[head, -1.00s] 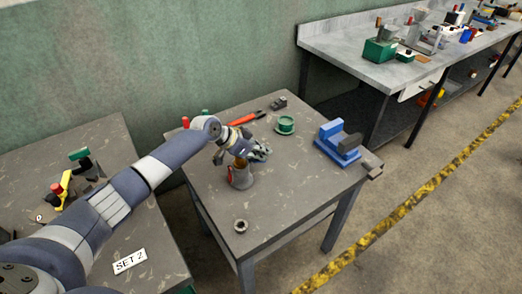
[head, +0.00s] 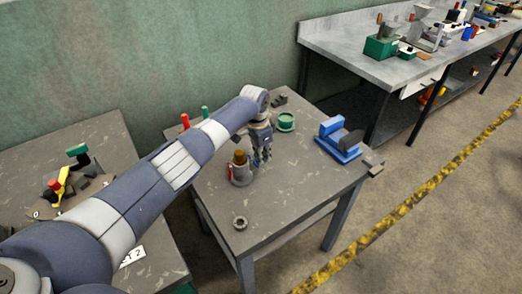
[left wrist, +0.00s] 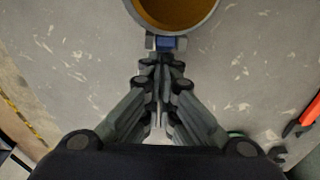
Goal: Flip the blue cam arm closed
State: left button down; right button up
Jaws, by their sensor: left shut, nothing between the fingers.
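A grey cup-like fixture (head: 241,180) with an orange-brown inside stands on the middle table, with a red part on its left side. In the left wrist view its round rim (left wrist: 219,12) is at the top edge. A small blue piece (left wrist: 172,43) shows just below that rim, at the fingertips; it may be the cam arm, but its position is hard to tell. My left gripper (head: 261,162) points down just right of the fixture. In the left wrist view the gripper (left wrist: 160,62) has its fingers together and empty. The right gripper is not in view.
A blue vise-like block (head: 336,138) stands at the table's right side. A green round part (head: 286,122) lies behind the gripper, and a grey ring (head: 240,223) lies near the front. The table's front right is clear.

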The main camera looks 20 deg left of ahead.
pick_arm(q)
jog(key=shift+s+a+f, duration=0.15)
jog(key=shift+a+f, duration=0.05)
jog(key=shift+f, duration=0.2)
jog(key=shift+s+a+f, duration=0.15)
jog(key=shift+f, duration=0.2)
dwell(0.5)
jog(key=shift+r, duration=0.1)
dwell(0.9)
jog(key=shift+r+p, duration=0.75)
jog(key=shift+p, duration=0.15)
